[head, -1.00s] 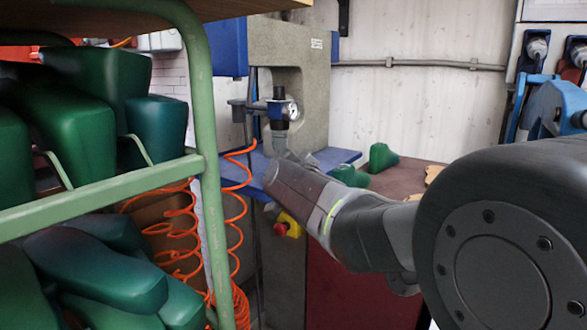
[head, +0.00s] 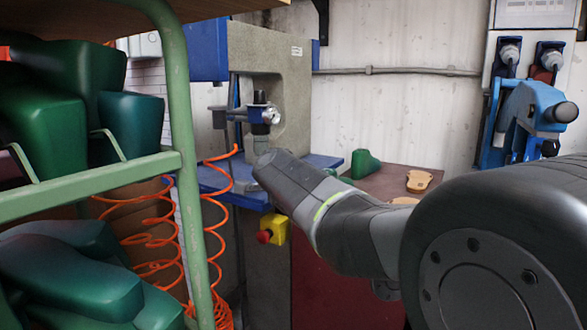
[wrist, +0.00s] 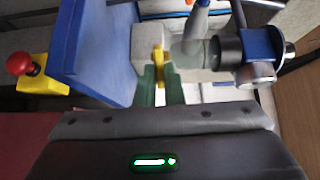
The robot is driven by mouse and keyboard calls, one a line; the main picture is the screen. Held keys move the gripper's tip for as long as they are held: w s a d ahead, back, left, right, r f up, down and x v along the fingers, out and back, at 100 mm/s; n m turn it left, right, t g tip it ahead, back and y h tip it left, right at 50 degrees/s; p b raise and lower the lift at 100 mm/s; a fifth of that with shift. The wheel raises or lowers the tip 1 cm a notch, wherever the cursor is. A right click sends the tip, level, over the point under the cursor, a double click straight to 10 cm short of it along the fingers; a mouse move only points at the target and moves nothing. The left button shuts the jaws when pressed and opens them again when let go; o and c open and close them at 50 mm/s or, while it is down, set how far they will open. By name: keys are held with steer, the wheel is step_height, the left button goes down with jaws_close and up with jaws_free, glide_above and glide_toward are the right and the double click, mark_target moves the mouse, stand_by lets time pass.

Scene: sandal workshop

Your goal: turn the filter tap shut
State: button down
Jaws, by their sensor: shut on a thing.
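The filter unit, with a black body and blue collar (wrist: 258,50), is at the right of the wrist view. In the head view the filter (head: 262,115) hangs at the front of the grey press. A yellow tap handle (wrist: 158,64) sits against a pale block in the wrist view. My gripper (wrist: 160,84) has green fingers, one on each side of the handle, and is shut on it. The fingers partly cover the handle's lower end. In the head view my own arm hides the gripper and the handle.
A red stop button on a yellow box (head: 272,230) is on the press front, below the blue table (head: 215,180). An orange coiled hose (head: 215,240) hangs left of it. A green rack (head: 180,130) with green lasts stands close at left. A brown bench (head: 385,185) is behind my arm.

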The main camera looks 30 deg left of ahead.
stand_by(0.5)
steer(key=c, duration=1.5)
jaws_free()
steer(key=shift+c, duration=0.2)
steer(key=p+v, duration=0.3)
steer(key=v, duration=1.1)
steer(key=shift+w+a, duration=0.1)
steer(key=shift+a, duration=0.1)
